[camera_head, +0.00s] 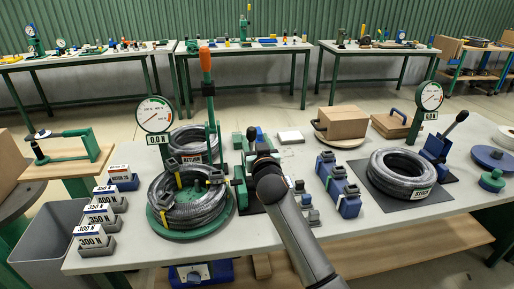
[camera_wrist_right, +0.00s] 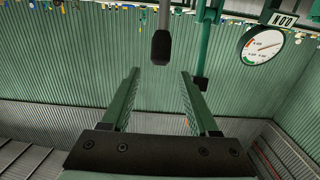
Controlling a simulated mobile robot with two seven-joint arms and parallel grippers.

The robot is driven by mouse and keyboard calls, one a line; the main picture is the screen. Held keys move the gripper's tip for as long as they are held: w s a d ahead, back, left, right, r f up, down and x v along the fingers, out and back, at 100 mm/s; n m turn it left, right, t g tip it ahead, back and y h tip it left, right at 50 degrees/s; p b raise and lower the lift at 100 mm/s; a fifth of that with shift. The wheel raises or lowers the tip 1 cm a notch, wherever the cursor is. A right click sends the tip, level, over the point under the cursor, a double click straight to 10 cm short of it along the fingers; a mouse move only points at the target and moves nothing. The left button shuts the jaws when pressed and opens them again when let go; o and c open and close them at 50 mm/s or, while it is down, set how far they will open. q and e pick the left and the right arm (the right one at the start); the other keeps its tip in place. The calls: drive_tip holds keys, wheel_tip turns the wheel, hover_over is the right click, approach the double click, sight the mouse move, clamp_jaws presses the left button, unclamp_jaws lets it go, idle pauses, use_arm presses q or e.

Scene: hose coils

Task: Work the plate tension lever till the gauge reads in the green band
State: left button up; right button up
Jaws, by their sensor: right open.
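The round white gauge (camera_head: 155,114) stands on a post at the left of the near table, above a 0.0 N readout; it also shows upside down in the right wrist view (camera_wrist_right: 262,45). The readout and small dial do not show a clear green-band reading. A tall lever with an orange grip (camera_head: 206,60) stands upright beside the coil on the round green plate (camera_head: 229,214). My right gripper (camera_head: 256,140) is open and empty, right of that lever. In the right wrist view a dark, rounded grip (camera_wrist_right: 161,47) sits ahead, between and beyond the open fingers (camera_wrist_right: 160,75). My left gripper is not in view.
A second hose coil (camera_head: 400,172) lies on a dark mat, beside a blue lever unit (camera_head: 437,147) and another gauge (camera_head: 430,96). A blue block unit (camera_head: 338,186) stands right of my arm. Weight-labelled blocks (camera_head: 92,236) line the left edge. Clear tabletop lies at front right.

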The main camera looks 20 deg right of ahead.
sight(252, 131)
drive_tip(key=shift+b+x, duration=1.35)
drive_tip(key=shift+x, duration=1.05)
drive_tip(key=shift+w, duration=0.3)
drive_tip(key=shift+w, duration=0.15)
drive_tip(key=shift+c, duration=0.4)
